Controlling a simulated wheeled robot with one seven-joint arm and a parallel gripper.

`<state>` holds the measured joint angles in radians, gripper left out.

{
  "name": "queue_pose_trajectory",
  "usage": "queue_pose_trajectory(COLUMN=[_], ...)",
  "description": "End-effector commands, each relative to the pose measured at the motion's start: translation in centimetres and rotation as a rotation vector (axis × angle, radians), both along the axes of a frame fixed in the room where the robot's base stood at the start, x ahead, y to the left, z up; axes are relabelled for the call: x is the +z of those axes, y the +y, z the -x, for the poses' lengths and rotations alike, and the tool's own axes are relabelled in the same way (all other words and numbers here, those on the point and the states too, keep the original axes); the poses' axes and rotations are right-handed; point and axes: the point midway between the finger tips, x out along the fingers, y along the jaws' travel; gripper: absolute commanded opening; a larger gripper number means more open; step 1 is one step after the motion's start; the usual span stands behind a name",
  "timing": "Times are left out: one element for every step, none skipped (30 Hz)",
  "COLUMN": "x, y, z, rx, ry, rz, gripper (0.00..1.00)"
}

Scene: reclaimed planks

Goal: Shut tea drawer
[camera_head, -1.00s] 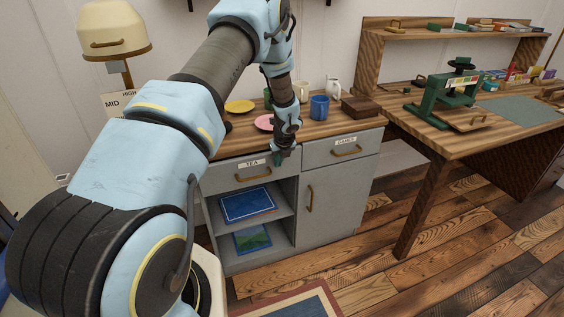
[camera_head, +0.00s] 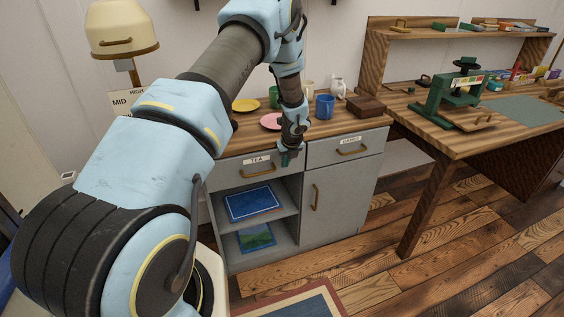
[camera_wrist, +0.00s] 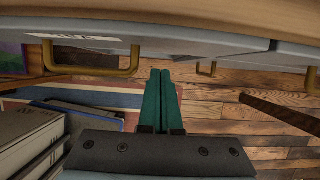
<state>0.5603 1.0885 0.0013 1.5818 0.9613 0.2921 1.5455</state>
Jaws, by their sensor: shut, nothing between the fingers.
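The grey tea drawer (camera_head: 228,178), with its TEA label and brass handle, is the upper left drawer of the grey cabinet. Its front looks close to level with the GAMES drawer beside it; a small gap is hard to judge. My gripper (camera_head: 287,160) is shut and empty, with green fingers pointing down at the right end of the tea drawer front. In the wrist view the shut fingers (camera_wrist: 160,100) lie just below the drawer front edge, right of a brass handle (camera_wrist: 85,70). Whether they touch the front cannot be told.
The GAMES drawer (camera_head: 320,155) and a door are to the right. Open shelves with a blue book (camera_head: 252,203) lie below. Plates, mugs and a wooden box (camera_head: 366,106) stand on the cabinet top. A workbench (camera_head: 470,140) is at right. The floor in front has a rug (camera_head: 300,304).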

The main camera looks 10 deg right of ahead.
Motion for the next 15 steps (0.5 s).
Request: queue_pose_trajectory(x=[-0.1, 0.4, 1.3, 1.9, 2.5, 3.3, 3.9, 4.4, 5.2, 5.7, 6.2, 6.8, 7.2, 7.6, 8.0], y=[-0.6, -0.7, -0.6, -0.6, -0.7, -0.7, -0.8, -0.8, -0.8, -0.8, -0.8, -0.9, -0.9, -0.9, -0.9], z=[0.7, 0.8, 1.0, 1.3, 1.5, 1.9, 2.2, 2.4, 2.7, 2.9, 3.2, 3.4, 3.6, 3.7, 3.9], rx=[-0.003, 0.001, 0.002, 0.002, 0.001, 0.001, 0.001, 0.001, 0.001, 0.002, 0.002, 0.001, 0.001, 0.001, 0.002], ry=[0.002, 0.000, -0.001, 0.000, -0.001, 0.001, 0.001, 0.002, 0.002, 0.001, 0.002, 0.002, 0.002, 0.003, 0.003], rz=[-0.001, 0.001, 0.002, 0.003, 0.002, 0.002, 0.002, 0.002, 0.002, 0.002, 0.001, 0.002, 0.002, 0.001, 0.000], gripper=[0.00, 0.00, 0.00, 0.00, 0.00, 0.00, 0.00, 0.00, 0.00, 0.00, 0.00, 0.00, 0.00, 0.00, 0.00])
